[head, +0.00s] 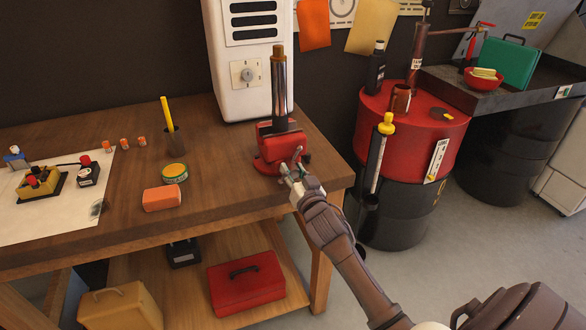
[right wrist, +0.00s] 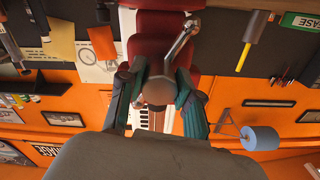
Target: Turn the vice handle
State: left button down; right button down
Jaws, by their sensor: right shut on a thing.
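The red vice (head: 277,146) is fixed near the front right corner of the wooden workbench, with a metal cylinder (head: 279,85) standing upright at it. The vice handle (head: 297,155) is a short silver bar at its front, slanting upward. In the right wrist view the handle (right wrist: 181,38) slants up to the right, in front of the vice's red body (right wrist: 150,28). My right gripper (head: 294,173) is at the front of the vice. In the right wrist view its fingers (right wrist: 157,95) are shut on the handle's round brownish hub end. My left gripper is not in view.
The workbench (head: 225,150) also holds an orange block (head: 162,198), a green-yellow tin (head: 174,172) and a pen cup (head: 173,137). A white cabinet (head: 222,80) stands behind the vice. A red-topped drum (head: 440,125) stands to the right, beyond a floor gap.

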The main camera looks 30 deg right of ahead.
jog(key=n+p, duration=0.1)
jog(key=n, duration=0.3)
jog(key=shift+n, duration=0.4)
jog(key=n+p, duration=0.1)
jog(key=n, duration=0.3)
jog(key=shift+n, duration=0.3)
jog(key=n, duration=0.4)
jog(key=shift+r+n+p, duration=0.1)
jog(key=shift+n+p, duration=0.2)
jog(key=shift+p, duration=0.1)
jog(key=n, duration=0.4)
jog(key=shift+s+d+r+p, duration=0.1)
jog(key=shift+p, duration=0.2)
jog(key=n, duration=0.5)
jog(key=shift+r+p, duration=0.1)
jog(key=shift+p, duration=0.25)
jog(key=n+p, duration=0.1)
jog(key=n, duration=0.3)
jog(key=shift+r+n, duration=0.1)
jog(key=shift+n, duration=0.2)
jog(key=n+p, duration=0.1)
jog(key=n, duration=0.3)
jog(key=shift+r, duration=0.1)
jog(key=shift+n+p, duration=0.8)
jog(key=shift+n, duration=1.3)
